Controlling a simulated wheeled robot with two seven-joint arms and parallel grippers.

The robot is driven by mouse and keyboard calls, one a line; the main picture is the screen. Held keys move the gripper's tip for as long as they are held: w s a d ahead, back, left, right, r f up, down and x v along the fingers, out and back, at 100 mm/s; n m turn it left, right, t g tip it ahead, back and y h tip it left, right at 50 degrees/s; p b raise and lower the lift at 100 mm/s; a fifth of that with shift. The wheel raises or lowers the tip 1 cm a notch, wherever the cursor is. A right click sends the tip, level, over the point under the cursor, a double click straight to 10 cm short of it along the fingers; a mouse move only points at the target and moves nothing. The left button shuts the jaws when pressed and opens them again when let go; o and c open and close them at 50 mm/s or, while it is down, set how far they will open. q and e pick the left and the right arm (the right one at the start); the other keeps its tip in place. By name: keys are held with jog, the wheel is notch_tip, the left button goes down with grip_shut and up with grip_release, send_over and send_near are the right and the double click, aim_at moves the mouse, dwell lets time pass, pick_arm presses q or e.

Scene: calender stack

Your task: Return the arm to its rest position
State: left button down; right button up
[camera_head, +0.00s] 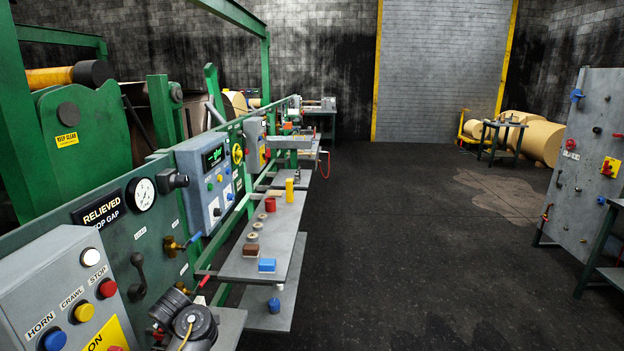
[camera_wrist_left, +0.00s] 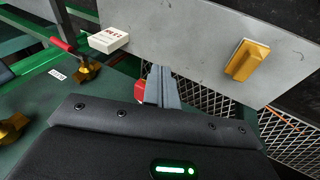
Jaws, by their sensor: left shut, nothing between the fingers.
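In the left wrist view, the fingers of my left gripper (camera_wrist_left: 162,88) are shut with nothing between them. They are beside the edge of a grey shelf (camera_wrist_left: 190,40), over the green machine side. A red rounded part shows partly behind the fingers. In the head view, a dark jointed part of what looks like my left arm shows at the bottom, beside the control boxes; the fingers cannot be made out there. My right arm and gripper are in neither view.
A white box (camera_wrist_left: 108,39) and a yellow block (camera_wrist_left: 247,60) lie on the shelf. A red-handled brass valve (camera_wrist_left: 86,68) is close left. In the head view, the control panel (camera_head: 207,183) and shelves with small parts line the left. The dark floor (camera_head: 410,260) is open.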

pick_arm(q)
jog(key=s+d+f+m, duration=0.2)
jog(key=s+f+m, duration=0.1)
jog(key=s, duration=0.3)
jog(key=s+d+f+m+h, duration=0.1)
jog(key=s+f+m, duration=0.3)
jog(key=s, duration=0.3)
jog(key=s+d+f+m, duration=0.2)
jog(key=s+f+m, duration=0.1)
jog(key=s, duration=0.3)
jog(key=s+d+r+m, duration=0.1)
jog(key=s+m, duration=0.2)
jog(key=s, duration=0.4)
jog(key=s+d+r+m+g+h, duration=0.1)
jog(key=s+d+r+m, duration=0.15)
jog(key=s, duration=0.45)
jog(key=s+d+m, duration=0.1)
jog(key=s+m, duration=0.3)
jog(key=s, duration=0.3)
notch_tip(320, 180, down, 27)
jog(key=s+g+b, duration=0.1)
jog(key=b, duration=0.1)
jog(key=s+a+f+g+b, duration=0.1)
jog(key=s+a+f, duration=0.2)
jog(key=s+f, duration=1.3)
jog(key=shift+s+f+g, duration=0.3)
jog(key=shift+s+f, duration=0.1)
jog(key=shift+f, duration=0.3)
